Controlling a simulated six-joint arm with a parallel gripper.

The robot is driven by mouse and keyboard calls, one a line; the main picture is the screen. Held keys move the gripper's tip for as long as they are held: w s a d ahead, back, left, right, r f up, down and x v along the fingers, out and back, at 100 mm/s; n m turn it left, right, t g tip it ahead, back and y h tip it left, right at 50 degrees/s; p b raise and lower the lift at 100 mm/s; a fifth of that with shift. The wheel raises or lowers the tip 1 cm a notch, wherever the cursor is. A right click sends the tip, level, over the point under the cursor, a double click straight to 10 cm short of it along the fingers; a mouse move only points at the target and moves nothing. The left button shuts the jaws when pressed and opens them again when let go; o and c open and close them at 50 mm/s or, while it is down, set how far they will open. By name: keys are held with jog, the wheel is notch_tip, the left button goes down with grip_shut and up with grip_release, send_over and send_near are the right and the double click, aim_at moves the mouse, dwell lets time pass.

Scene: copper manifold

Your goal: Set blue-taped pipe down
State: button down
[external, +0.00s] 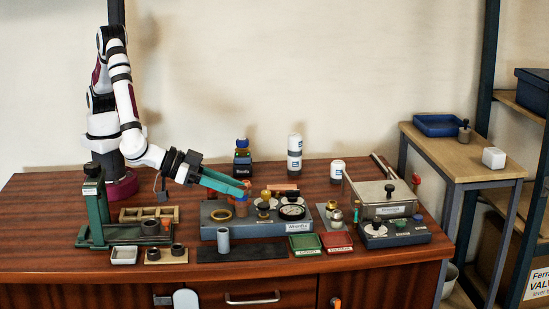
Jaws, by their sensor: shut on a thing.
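My gripper (243,190), with teal fingers, is shut on the blue-taped pipe (241,208) and reaches in from the left. A blue band shows below the fingertips, with a little copper colour above it. The pipe appears roughly upright over the left part of the grey fixture box (214,231), beside a brass ring. The fingers hide part of the pipe. I cannot tell whether its lower end touches the box.
A grey-blue cylinder (223,240) stands by the dark mat (262,252). Green (305,244) and red (338,243) trays lie right of it. A green stand (96,215) is at left. Bottles (294,155) stand behind. The table's front strip is clear.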

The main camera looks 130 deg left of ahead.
jog(key=shift+m+t+h, duration=0.3)
jog(key=shift+m, duration=0.1)
jog(key=shift+w+a+f, duration=0.6)
jog(key=shift+a+f, duration=0.45)
jog(key=shift+f, duration=0.75)
jog(key=shift+w+a+f, duration=0.55)
jog(key=shift+a+f, duration=0.5)
jog(key=shift+f, duration=0.75)
jog(key=shift+w+a+f, duration=0.6)
jog(key=shift+a+f, duration=0.45)
jog(key=shift+f, duration=0.75)
jog(key=c, duration=0.6)
grip_release()
jog(key=shift+f, duration=0.1)
